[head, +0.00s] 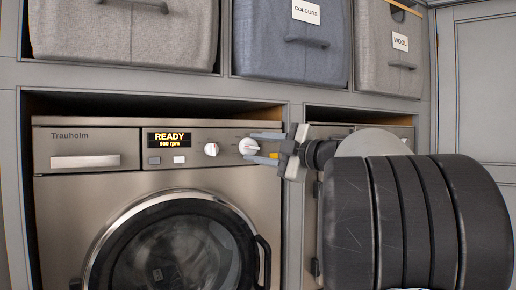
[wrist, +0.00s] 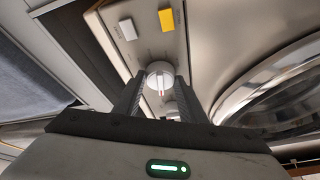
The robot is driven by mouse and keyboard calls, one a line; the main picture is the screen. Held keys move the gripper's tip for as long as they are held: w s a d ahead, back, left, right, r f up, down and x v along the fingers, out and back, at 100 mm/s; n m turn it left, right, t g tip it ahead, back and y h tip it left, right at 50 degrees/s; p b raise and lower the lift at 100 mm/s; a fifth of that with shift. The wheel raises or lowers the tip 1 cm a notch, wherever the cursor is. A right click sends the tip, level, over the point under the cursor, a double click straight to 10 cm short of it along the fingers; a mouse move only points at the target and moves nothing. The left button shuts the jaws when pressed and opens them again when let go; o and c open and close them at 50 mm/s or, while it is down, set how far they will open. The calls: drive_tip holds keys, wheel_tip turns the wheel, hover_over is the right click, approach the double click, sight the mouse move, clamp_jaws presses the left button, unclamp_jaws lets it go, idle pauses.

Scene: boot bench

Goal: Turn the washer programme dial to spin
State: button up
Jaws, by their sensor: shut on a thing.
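The washer (head: 90,177) is a bronze-grey front loader marked Trauholm. Its display (head: 168,139) reads READY, with what looks like 900 rpm below. Two white round dials sit right of the display: a left dial (head: 211,149) and a right dial (head: 249,147). My gripper (head: 252,145) reaches in from the right and is shut on the right dial. The printing around the dial is too small to read.
A yellow button (wrist: 166,19) and a white button (wrist: 127,29) lie close beyond the held dial. The round washer door (head: 175,245) is below the panel. Fabric bins (head: 290,55) stand on the shelf above. A second appliance (head: 398,131) is partly hidden behind my arm.

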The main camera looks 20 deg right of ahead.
drive_tip(key=o, duration=1.1)
drive_tip(key=shift+w, duration=0.1)
drive_tip(key=shift+c, duration=0.2)
drive_tip(key=b+v, duration=0.2)
drive_tip(key=v, duration=1.5)
drive_tip(key=shift+s, duration=0.25)
drive_tip(key=shift+r, duration=0.1)
